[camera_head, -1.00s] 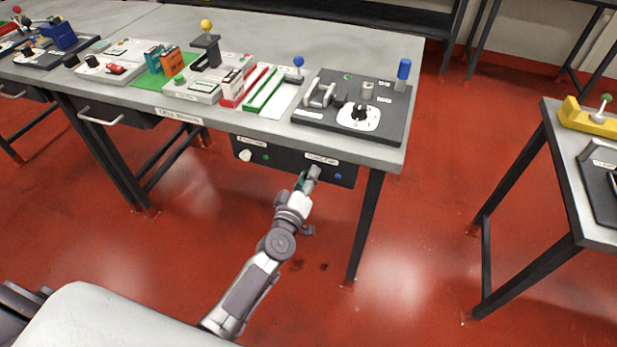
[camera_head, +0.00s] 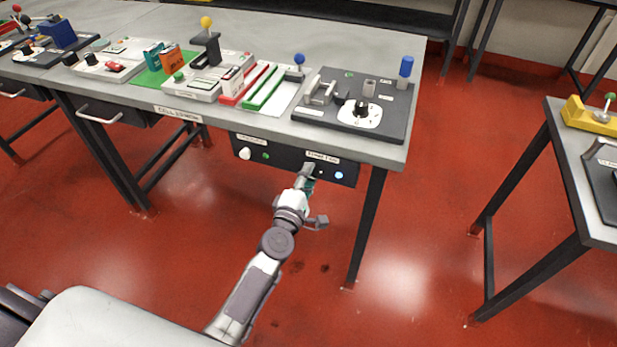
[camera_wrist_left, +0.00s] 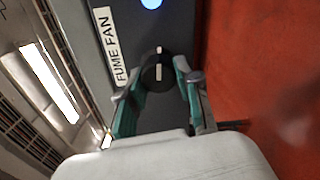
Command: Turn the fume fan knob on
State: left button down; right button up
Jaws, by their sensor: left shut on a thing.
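The fume fan knob (camera_wrist_left: 158,68) is black with a white pointer line, on a dark panel (camera_head: 276,156) under the table's front edge. My left gripper (camera_head: 306,178) reaches up to the panel and mostly hides the knob in the head view. In the left wrist view, the left gripper's (camera_wrist_left: 158,80) teal-lined fingers are shut on the knob, one on each side. The "FUME FAN" label (camera_wrist_left: 110,45) is beside the knob. A blue lamp (camera_head: 338,175) on the panel glows brightly; it also shows in the wrist view (camera_wrist_left: 151,3). My right gripper is out of view.
A white knob (camera_head: 245,153) and a green lamp (camera_head: 266,156) are at the panel's left end. A table leg (camera_head: 366,228) stands right of my arm. Several devices sit on the tabletop (camera_head: 262,128). Another table (camera_head: 560,150) is at the right, with open red floor between.

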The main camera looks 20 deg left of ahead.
pick_arm(q)
jog(key=shift+f+n, duration=0.1)
jog(key=shift+n, duration=0.5)
jog(key=c, duration=0.8)
grip_release()
jog(key=s, duration=1.2)
jog(key=shift+a, duration=0.2)
